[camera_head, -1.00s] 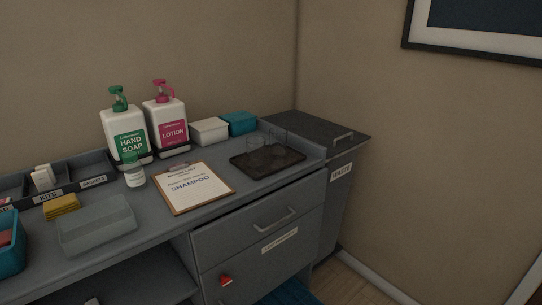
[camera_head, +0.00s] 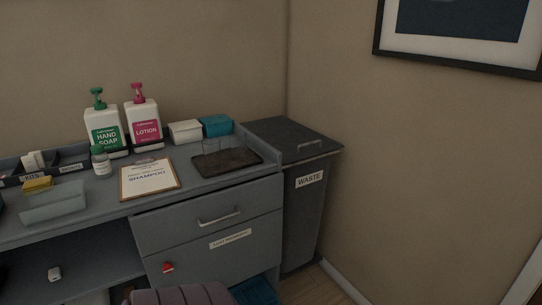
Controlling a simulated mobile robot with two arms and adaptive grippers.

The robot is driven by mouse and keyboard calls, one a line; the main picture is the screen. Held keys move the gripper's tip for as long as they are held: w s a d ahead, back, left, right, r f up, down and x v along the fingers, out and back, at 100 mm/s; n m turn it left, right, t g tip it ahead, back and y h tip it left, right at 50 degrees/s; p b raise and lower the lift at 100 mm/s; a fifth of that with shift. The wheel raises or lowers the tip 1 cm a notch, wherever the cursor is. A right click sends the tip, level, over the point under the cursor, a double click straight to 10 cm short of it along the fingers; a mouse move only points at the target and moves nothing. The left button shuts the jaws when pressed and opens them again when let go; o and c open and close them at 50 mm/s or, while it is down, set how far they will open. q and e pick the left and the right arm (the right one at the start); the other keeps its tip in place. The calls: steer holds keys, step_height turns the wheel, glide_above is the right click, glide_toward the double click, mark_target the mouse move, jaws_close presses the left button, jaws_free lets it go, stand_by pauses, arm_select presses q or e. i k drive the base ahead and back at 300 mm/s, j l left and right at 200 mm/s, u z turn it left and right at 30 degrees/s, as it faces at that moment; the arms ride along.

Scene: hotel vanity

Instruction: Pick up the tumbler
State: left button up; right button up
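Clear glass tumblers, faint and hard to tell apart, stand on the dark tray (camera_head: 250,160) at the right end of the vanity counter. One tumbler (camera_head: 212,147) shows at the tray's back left, and another (camera_head: 238,146) seems to stand to its right. They look upright. Neither of my grippers is in the head view.
A clipboard (camera_head: 150,180) lies left of the tray. Hand soap (camera_head: 105,137) and lotion (camera_head: 144,127) pump bottles, a small bottle (camera_head: 101,164), a white box (camera_head: 185,131) and a teal box (camera_head: 217,126) stand behind. A waste bin (camera_head: 305,205) adjoins the counter's right end.

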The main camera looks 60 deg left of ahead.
mark_target(211, 146)
steer(key=i+l+u, duration=0.2)
steer(key=i, duration=0.2)
steer(key=i+l+u, duration=0.2)
steer(key=i, duration=0.2)
steer(key=i+u, duration=0.15)
steer(key=u, duration=0.25)
steer(key=i+u, duration=0.1)
steer(key=u, duration=0.3)
steer(key=i+u, duration=0.15)
steer(key=u, duration=0.3)
steer(key=i+l+u, duration=0.1)
steer(key=u, duration=0.3)
steer(key=i+l+u, duration=0.1)
steer(key=u, duration=0.3)
